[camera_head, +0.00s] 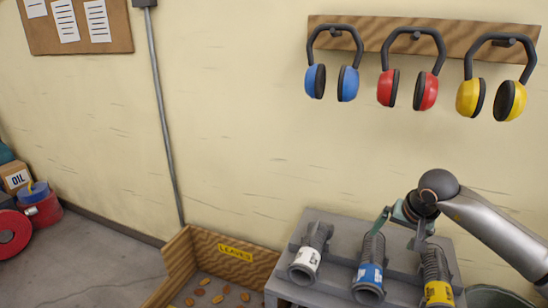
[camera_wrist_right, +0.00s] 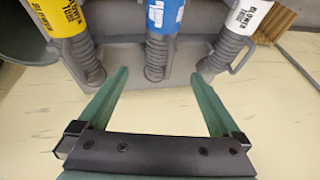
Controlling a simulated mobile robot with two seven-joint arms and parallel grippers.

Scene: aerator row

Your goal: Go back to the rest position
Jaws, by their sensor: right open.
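My right gripper (camera_head: 401,226) is open, with green fingers, at the upper end of the middle tube. In the right wrist view its fingertips (camera_wrist_right: 160,76) point toward the blue-banded tube (camera_wrist_right: 158,55), one on each side of its ribbed hose. Nothing is held between them. The blue-banded tube (camera_head: 369,275) lies tilted on a grey stepped stand (camera_head: 333,283). A white-labelled tube (camera_head: 308,256) lies to its left and a yellow-banded tube (camera_head: 437,282) to its right. My left gripper is not in view.
Blue (camera_head: 346,82), red (camera_head: 425,92) and yellow (camera_head: 510,100) ear defenders hang on a wooden wall board (camera_head: 455,32). A wooden bin marked LEAVES (camera_head: 258,268) stands left of the stand. An OIL box (camera_head: 16,178) is far left. Open floor lies between.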

